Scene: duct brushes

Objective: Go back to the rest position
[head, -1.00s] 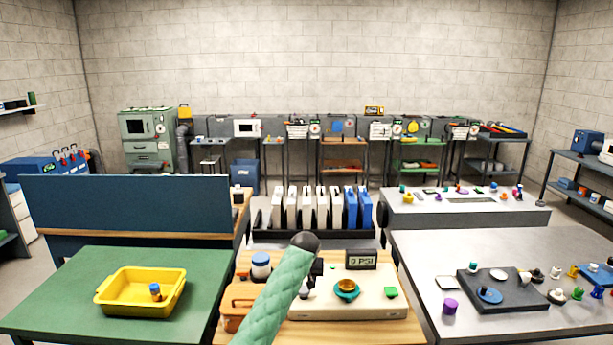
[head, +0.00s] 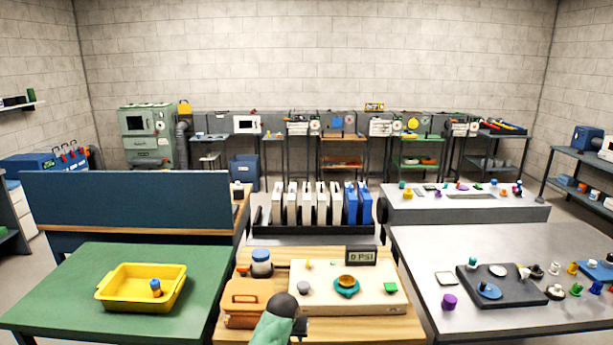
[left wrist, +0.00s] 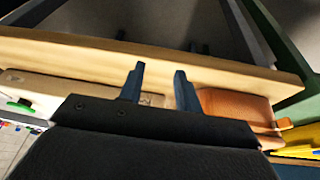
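My left arm, in a green sleeve, comes in at the bottom centre of the head view. Its left gripper (head: 299,327) is small and partly hidden there, low over the front of the wooden table (head: 345,329). In the left wrist view the two dark fingers (left wrist: 160,84) stand apart with nothing between them. The wooden table edge (left wrist: 220,68) and an orange-brown case (left wrist: 232,106) lie beyond them. My right gripper is not in view.
The table holds the brown case (head: 247,300), a blue-lidded jar (head: 261,262), and a cream unit (head: 385,296) with a brass cup (head: 347,281) and a "0 PSI" display (head: 361,256). A yellow tray (head: 117,292) holding a blue-and-tan item (head: 156,287) stands left.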

